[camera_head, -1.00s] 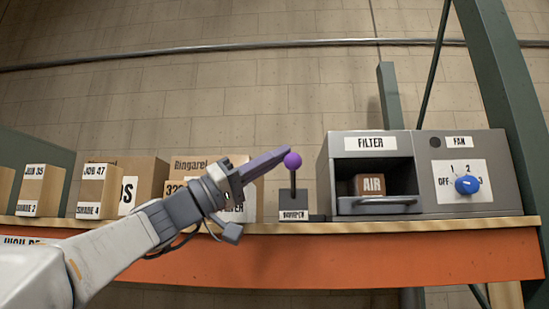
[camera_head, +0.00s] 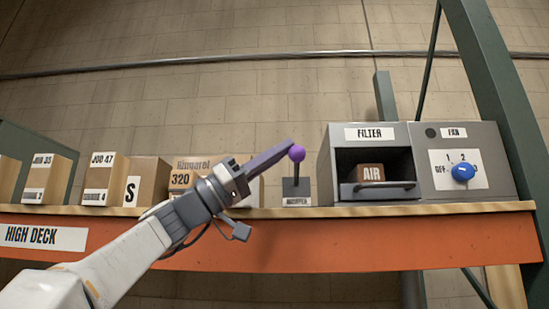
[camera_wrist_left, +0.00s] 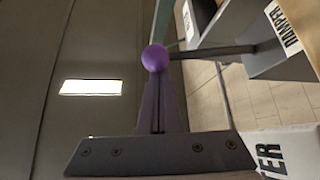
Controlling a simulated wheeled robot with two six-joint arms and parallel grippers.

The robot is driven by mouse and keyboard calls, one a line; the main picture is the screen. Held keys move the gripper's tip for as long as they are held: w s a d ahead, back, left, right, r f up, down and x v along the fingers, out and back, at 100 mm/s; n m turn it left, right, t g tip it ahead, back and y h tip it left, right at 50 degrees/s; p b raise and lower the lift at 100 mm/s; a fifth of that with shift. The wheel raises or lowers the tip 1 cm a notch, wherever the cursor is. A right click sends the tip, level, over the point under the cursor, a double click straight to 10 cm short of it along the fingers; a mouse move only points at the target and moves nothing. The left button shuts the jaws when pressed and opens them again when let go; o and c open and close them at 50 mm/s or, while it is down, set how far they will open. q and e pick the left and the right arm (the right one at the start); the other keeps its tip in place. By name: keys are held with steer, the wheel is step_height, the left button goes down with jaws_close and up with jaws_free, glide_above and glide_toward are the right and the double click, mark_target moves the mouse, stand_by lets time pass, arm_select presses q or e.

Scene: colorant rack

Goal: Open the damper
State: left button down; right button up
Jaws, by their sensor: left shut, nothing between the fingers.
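The damper is a small grey box (camera_head: 296,191) with an upright dark lever and a purple ball knob (camera_head: 296,153) on top. It stands on the shelf left of the filter unit. My left gripper (camera_head: 288,144) is shut and empty, its purple fingers pointing right with the tips at the knob's upper left. In the left wrist view the knob (camera_wrist_left: 155,58) sits right at the tips of my shut fingers (camera_wrist_left: 158,82); whether they touch it I cannot tell. The damper's labelled box (camera_wrist_left: 282,45) shows at the upper right there. My right gripper is out of view.
The grey filter and fan unit (camera_head: 338,190) stands right of the damper, with an AIR box (camera_head: 370,173) inside and a blue fan dial (camera_head: 463,172). Cardboard boxes (camera_head: 103,182) stand on the left. A green post (camera_head: 495,80) rises at the right.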

arm_select(q)
step_height(320, 180, down, 8)
steer(key=m+g+b, duration=0.5)
steer(key=m+g, duration=0.4)
steer(key=m, duration=0.2)
steer(key=shift+g+y, duration=0.3)
arm_select(e)
step_height(320, 180, down, 7)
steer(key=shift+r, duration=0.2)
arm_select(q)
steer(key=shift+w, duration=0.1)
steer(key=shift+r, duration=0.1)
